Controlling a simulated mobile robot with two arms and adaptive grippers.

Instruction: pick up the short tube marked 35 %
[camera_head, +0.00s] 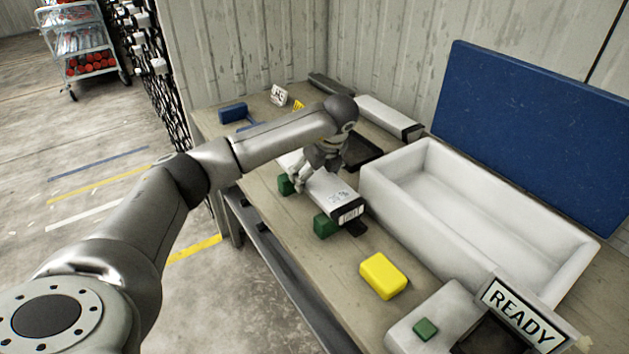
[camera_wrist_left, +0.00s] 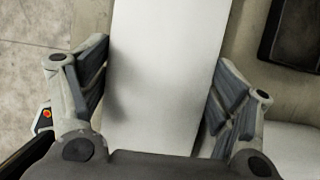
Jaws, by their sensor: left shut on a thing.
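The short tube (camera_head: 345,196) is a white, box-like piece with a dark end and a printed marking that looks like 35 %, though it is small. It lies at or just above green blocks (camera_head: 325,225) near the table's front edge; I cannot tell whether it touches them. My left gripper (camera_head: 312,180) is shut on it from above, behind the marking. In the left wrist view the tube (camera_wrist_left: 165,60) fills the space between the two fingers (camera_wrist_left: 160,100), one on each long side. My right gripper is out of view.
A white open trough (camera_head: 375,190) stands right of the tube. Another long white tube (camera_head: 385,115) lies at the back by the wall. A yellow block (camera_head: 383,276) and a READY sign (camera_head: 520,314) are nearer on the wooden table (camera_head: 285,235). A blue panel (camera_head: 530,130) stands behind the trough.

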